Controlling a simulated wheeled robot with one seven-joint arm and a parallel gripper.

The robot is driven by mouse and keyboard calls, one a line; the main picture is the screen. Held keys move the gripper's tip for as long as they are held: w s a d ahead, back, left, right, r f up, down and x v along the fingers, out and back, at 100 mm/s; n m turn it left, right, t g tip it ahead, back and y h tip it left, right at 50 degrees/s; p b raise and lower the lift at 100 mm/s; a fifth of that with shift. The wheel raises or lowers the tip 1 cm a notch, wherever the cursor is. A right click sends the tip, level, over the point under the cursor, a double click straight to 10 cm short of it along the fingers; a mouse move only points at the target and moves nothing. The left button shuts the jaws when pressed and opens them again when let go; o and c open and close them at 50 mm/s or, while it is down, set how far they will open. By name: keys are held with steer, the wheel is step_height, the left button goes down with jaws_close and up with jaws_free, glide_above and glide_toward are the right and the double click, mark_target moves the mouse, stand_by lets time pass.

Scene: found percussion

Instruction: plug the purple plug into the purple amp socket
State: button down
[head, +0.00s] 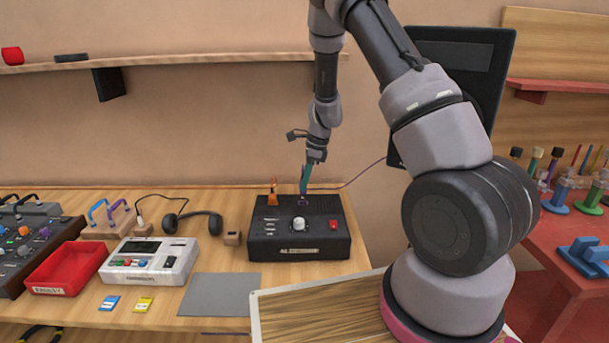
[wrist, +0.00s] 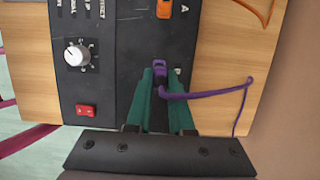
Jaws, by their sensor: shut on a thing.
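The purple plug (wrist: 160,70) is between the tips of my gripper's teal fingers (wrist: 162,78), which are shut on it. Its purple cable (wrist: 205,93) leads off to the right in the wrist view. The black amp (head: 300,240) stands on the wooden table, and my gripper (head: 305,186) points down at the back of its top panel in the head view. A bit of purple (head: 303,203) shows at the panel right under the fingertips. The plug and fingers cover the purple socket, so I cannot tell whether the plug is seated in it.
An orange plug (head: 273,187) stands upright on the amp, left of my gripper. The amp's white knob (head: 299,224) and red switch (head: 333,224) are nearer the front. Headphones (head: 192,221), a white device (head: 150,260) and a red tray (head: 66,268) lie further left. A grey mat (head: 220,294) is bare.

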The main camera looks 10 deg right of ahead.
mark_target(305, 193)
steer(key=shift+f, duration=1.15)
steer(key=shift+f, duration=1.3)
stand_by(0.5)
steer(key=c, duration=0.7)
jaws_free()
steer(key=v, duration=1)
steer(key=shift+r, duration=0.35)
